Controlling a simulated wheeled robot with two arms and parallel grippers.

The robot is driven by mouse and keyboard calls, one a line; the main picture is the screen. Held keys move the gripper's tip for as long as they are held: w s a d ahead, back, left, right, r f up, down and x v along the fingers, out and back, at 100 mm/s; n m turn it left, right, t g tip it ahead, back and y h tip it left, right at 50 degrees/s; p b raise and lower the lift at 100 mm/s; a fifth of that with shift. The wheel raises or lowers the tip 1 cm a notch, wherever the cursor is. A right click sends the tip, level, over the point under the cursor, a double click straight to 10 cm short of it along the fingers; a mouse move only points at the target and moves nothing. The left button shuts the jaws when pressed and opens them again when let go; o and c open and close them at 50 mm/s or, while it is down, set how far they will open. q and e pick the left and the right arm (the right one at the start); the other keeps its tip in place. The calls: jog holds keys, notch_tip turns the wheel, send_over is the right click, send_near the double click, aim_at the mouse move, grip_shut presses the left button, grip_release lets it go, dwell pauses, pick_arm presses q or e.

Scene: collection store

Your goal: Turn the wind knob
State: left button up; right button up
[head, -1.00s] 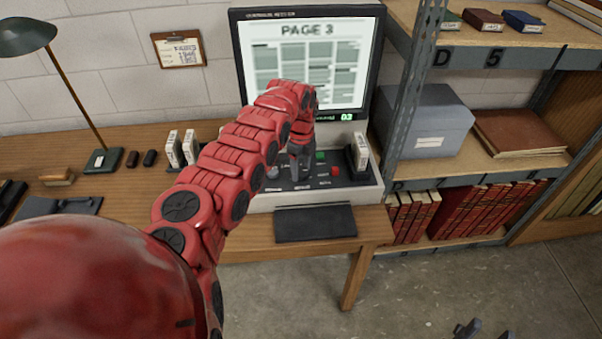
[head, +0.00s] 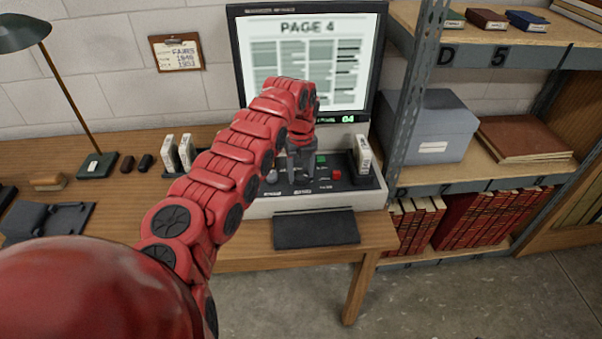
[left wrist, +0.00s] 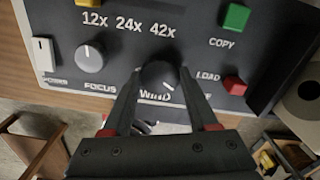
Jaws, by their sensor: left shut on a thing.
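The wind knob (left wrist: 160,74) is a dark round knob with a white pointer line, on the reader's dark control panel (left wrist: 120,58), above the printed word WIND. My left gripper (left wrist: 160,82) is shut on it, one finger on each side. In the head view my left gripper (head: 299,166) reaches down to the panel, and the knob itself is hidden or too small to tell there. The reader's screen (head: 300,70) shows blurred columns headed PAGE 4, and the green counter (head: 347,119) reads 04. My right gripper is out of view.
Near the knob are the grey focus knob (left wrist: 90,57), green copy button (left wrist: 236,17) and red load button (left wrist: 235,86). A white film box (head: 362,155) stands at the panel's right end. A metal shelf (head: 470,180) stands close on the right.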

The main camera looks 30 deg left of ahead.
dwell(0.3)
pick_arm(q)
jog(key=o, duration=1.4)
jog(key=shift+c, duration=0.2)
notch_tip(320, 180, up, 10)
jog(key=b, duration=0.2)
notch_tip(320, 180, up, 7)
jog(key=p, duration=0.2)
send_over(302, 174)
jog(key=shift+a+r+p, duration=0.15)
jog(key=shift+r+p, duration=0.1)
jog(key=shift+p, duration=0.1)
